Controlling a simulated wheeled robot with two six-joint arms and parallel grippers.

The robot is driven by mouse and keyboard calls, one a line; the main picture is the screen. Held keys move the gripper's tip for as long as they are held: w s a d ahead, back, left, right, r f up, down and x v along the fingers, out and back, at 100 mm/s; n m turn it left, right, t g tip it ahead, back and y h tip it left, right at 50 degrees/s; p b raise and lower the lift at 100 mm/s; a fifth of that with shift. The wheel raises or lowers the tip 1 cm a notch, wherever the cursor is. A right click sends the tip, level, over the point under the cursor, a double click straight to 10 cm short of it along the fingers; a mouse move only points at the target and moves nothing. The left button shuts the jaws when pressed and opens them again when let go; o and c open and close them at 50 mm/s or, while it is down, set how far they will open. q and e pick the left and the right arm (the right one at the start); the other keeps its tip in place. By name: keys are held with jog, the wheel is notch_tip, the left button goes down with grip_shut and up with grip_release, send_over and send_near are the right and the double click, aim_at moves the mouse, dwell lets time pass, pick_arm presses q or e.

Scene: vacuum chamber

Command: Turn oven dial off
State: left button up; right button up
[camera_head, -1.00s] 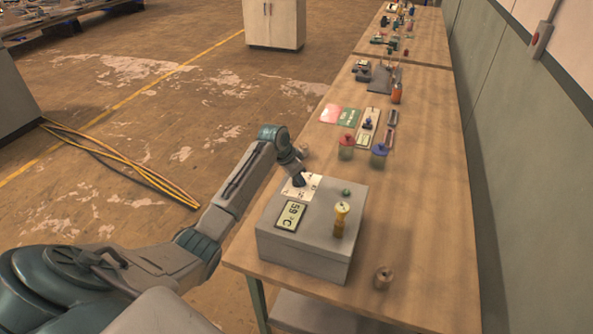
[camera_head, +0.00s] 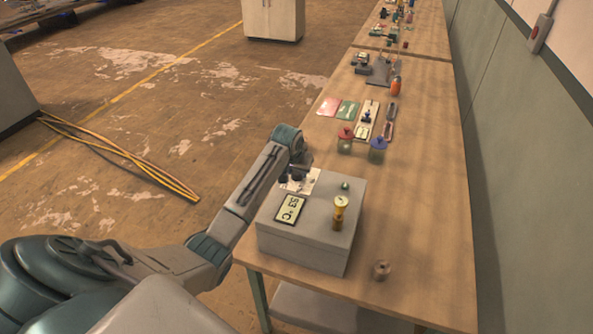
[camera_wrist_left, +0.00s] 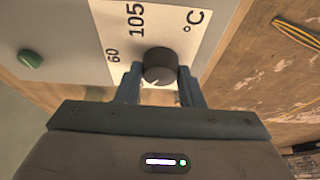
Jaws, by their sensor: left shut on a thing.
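The oven is a grey box (camera_head: 305,247) on the near end of the wooden table. Its top has a display (camera_head: 289,209) that seems to read 53 °C, a green button (camera_head: 345,186) and a white dial label (camera_head: 311,180). My left gripper (camera_head: 291,178) is over that label, at the box's far left corner. In the left wrist view, the black round dial (camera_wrist_left: 159,66) sits between the fingers of my left gripper (camera_wrist_left: 160,85), which is shut on it. The label there shows 60, 105 and °C. My right gripper is not in view.
Red-lidded (camera_head: 345,141) and blue-lidded (camera_head: 377,149) jars stand beyond the box. The table's right strip is clear along the wall.

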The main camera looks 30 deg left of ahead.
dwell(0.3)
pick_arm(q)
jog(key=o, duration=1)
jog(key=shift+r, duration=0.15)
jog(key=shift+s+r, duration=0.15)
jog(key=shift+r, duration=0.15)
jog(key=b+v, duration=0.3)
jog(key=v, duration=0.7)
jog(key=shift+s+d+b, duration=0.1)
jog(key=shift+b, duration=0.3)
